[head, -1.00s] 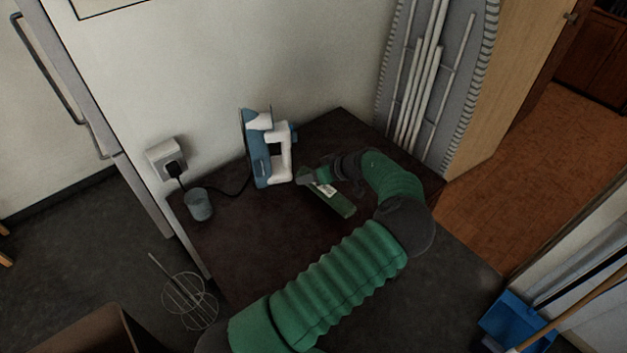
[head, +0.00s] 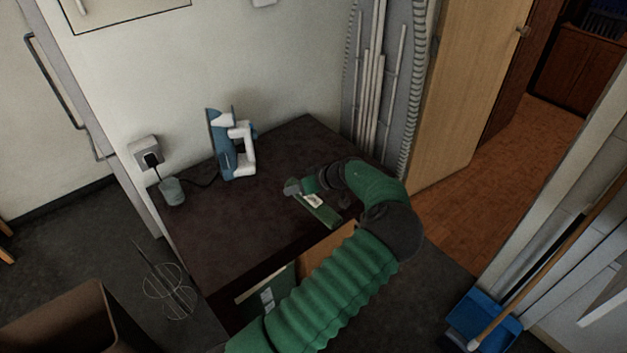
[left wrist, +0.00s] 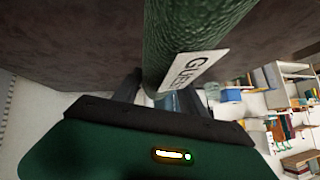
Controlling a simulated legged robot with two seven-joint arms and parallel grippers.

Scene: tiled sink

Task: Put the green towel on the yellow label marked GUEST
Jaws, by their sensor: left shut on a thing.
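My left gripper (head: 306,187) is shut on the green towel (head: 325,214), which looks like a narrow green roll over the dark tabletop. In the left wrist view the towel (left wrist: 190,30) fills the top middle between my fingers. I cannot tell whether the towel touches the tabletop. My right gripper is not in view.
An ironing board (head: 375,85) leans behind. A blue dustpan (head: 483,320) is at lower right. The tabletop's middle is clear.

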